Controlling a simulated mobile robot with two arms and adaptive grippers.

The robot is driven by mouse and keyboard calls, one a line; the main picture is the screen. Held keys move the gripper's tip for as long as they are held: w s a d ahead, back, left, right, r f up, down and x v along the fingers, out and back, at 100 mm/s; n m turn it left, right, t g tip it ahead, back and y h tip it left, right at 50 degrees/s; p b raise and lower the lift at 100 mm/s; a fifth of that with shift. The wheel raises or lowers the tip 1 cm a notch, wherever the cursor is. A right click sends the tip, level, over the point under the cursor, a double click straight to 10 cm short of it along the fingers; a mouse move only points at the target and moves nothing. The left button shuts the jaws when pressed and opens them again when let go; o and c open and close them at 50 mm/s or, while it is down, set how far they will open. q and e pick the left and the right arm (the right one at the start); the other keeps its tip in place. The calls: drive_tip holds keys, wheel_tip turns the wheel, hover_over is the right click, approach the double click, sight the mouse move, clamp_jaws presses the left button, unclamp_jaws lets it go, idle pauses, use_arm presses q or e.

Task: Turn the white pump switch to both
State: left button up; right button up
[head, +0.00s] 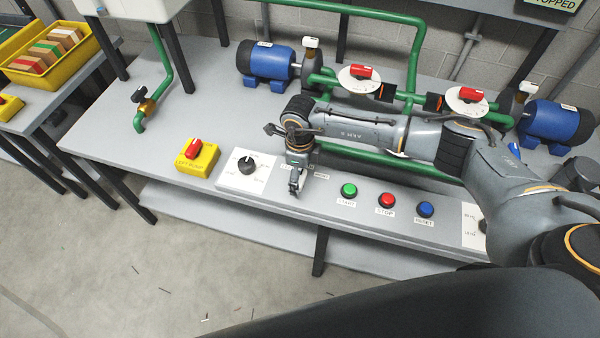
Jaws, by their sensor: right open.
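My right gripper (295,187) reaches down over the front of the grey bench panel, pointing at the strip between the black knob and the green button. It is open and I see nothing held in it. Small white labels show on both sides of it, too small to read surely. The white pump switch is not clearly visible; the gripper and wrist cover the spot between these labels. I cannot tell whether the gripper touches anything there. My left gripper is not in view.
Left of the gripper are a black knob (247,165) on a white plate and a yellow box with a red switch (195,148). Right are green (349,190), red (387,200) and blue (425,209) buttons. Green pipes, red-handled valves and blue motors (268,62) stand behind.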

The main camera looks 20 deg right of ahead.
wheel_tip(320, 180, up, 12)
idle(0.6)
drive_tip(key=shift+a, duration=0.1)
